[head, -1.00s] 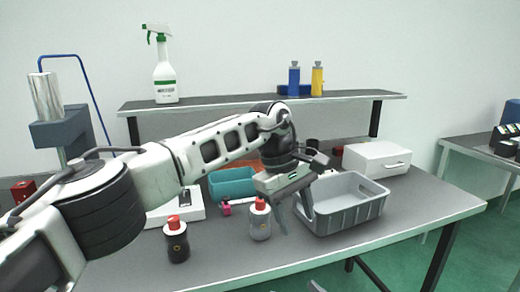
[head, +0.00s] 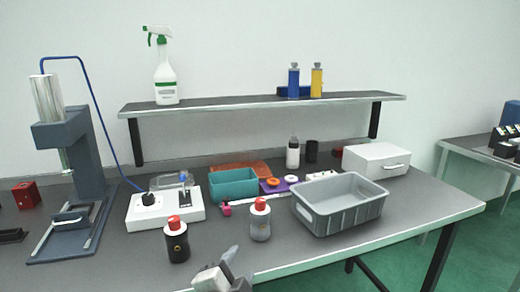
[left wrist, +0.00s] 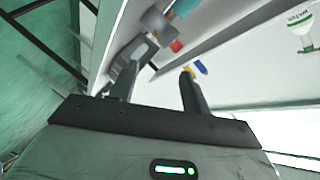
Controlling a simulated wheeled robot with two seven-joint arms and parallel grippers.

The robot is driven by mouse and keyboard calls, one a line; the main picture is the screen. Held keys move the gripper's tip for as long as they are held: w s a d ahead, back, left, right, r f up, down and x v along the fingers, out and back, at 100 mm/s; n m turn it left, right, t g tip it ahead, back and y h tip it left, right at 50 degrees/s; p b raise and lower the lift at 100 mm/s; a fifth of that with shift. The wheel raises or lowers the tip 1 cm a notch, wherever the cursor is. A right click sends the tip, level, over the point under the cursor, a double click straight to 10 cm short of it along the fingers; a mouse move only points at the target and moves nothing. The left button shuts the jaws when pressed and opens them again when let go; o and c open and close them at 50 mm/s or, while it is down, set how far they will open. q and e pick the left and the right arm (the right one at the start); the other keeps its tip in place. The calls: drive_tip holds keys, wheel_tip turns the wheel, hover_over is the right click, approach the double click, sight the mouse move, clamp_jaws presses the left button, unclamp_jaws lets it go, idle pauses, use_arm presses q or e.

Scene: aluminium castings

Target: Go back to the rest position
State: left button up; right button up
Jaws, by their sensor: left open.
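My left gripper (head: 226,270) shows at the bottom edge of the head view, in front of the table's near edge and only partly in frame. In the left wrist view its two dark fingers (left wrist: 158,70) stand apart with nothing between them, so it is open and empty. The rest of the left arm is out of the head view. My right gripper is not in view.
Two red-capped bottles (head: 176,240) (head: 260,220) stand near the table's front. A grey crate (head: 345,222), a teal bin (head: 233,186), a white drawer box (head: 376,160) and a press (head: 75,150) stand around them. A shelf (head: 220,107) runs behind.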

use_arm(q)
drive_tip(key=s+a+f+n+g+y, duration=0.3)
drive_tip(key=s+a+f+n+g, duration=0.35)
drive_tip(key=s+a+f, duration=0.4)
drive_tip(key=s+a+f+n+g, duration=0.2)
drive_tip(key=s+a+n+g, duration=0.1)
drive_tip(key=s, duration=0.6)
drive_tip(key=s+a+f+n+g, duration=0.1)
drive_tip(key=s+a+n+g, duration=0.2)
drive_tip(key=s, duration=0.5)
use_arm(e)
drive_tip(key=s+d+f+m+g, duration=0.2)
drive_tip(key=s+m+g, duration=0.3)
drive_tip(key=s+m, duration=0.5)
use_arm(q)
drive_tip(key=w+d+f+t+h, duration=0.2)
drive_tip(key=w+d+f+t, duration=0.3)
drive_tip(key=w+f+t, duration=0.1)
drive_tip(key=shift+w+d+f+m+t, duration=0.35)
drive_tip(key=shift+d+f+t, duration=0.1)
drive_tip(key=shift+f, duration=0.5)
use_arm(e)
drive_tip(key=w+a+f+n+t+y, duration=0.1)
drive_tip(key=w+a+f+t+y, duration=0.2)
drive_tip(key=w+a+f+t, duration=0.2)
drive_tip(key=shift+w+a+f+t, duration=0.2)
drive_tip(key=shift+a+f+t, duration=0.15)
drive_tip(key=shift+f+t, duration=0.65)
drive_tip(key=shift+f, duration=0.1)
